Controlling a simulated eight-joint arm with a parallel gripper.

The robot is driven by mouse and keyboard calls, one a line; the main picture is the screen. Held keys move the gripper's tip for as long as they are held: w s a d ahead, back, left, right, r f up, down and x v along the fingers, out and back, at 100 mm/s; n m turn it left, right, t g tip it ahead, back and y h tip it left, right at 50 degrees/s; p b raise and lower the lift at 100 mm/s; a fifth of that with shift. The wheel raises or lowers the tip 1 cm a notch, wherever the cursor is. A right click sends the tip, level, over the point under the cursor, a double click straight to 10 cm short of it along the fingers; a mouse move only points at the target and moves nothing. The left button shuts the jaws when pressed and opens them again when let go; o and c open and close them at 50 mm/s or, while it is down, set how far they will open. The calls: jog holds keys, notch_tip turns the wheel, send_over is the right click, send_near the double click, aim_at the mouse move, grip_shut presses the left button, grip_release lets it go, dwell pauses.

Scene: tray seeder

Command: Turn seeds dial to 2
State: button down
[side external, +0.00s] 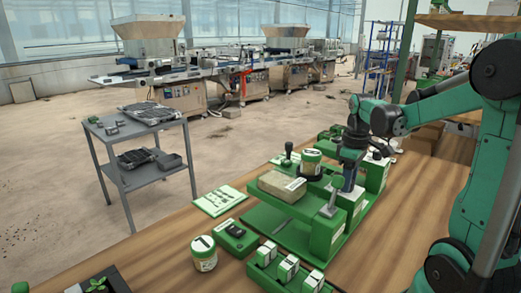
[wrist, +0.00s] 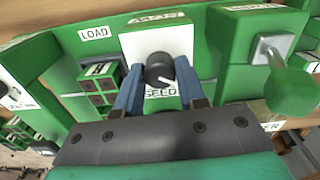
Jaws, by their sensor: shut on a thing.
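The seeds dial (wrist: 159,70) is a round dark knob with a white pointer mark, on a white and green block labelled SEED in the wrist view. Its pointer is toward the lower right of the picture; I cannot read any number there. My gripper (wrist: 160,88) has its two blue fingers around the dial, one on each side, shut on it. In the side external view my gripper (side external: 348,181) reaches down onto the green seeder (side external: 283,226), and the dial is hidden there.
A lever with a green knob (wrist: 292,92) stands close to the right of my gripper in the wrist view. A LOAD label (wrist: 95,32) is at the left. A numbered jar (side external: 203,254) and a box with dark buttons (side external: 237,238) stand on the wooden bench.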

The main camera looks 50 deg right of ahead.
jog(key=shift+m, duration=0.3)
jog(key=m, duration=1.1)
dwell(0.4)
jog(key=c, duration=0.5)
grip_release()
jog(key=shift+r, duration=0.1)
jog(key=shift+r, duration=2.75)
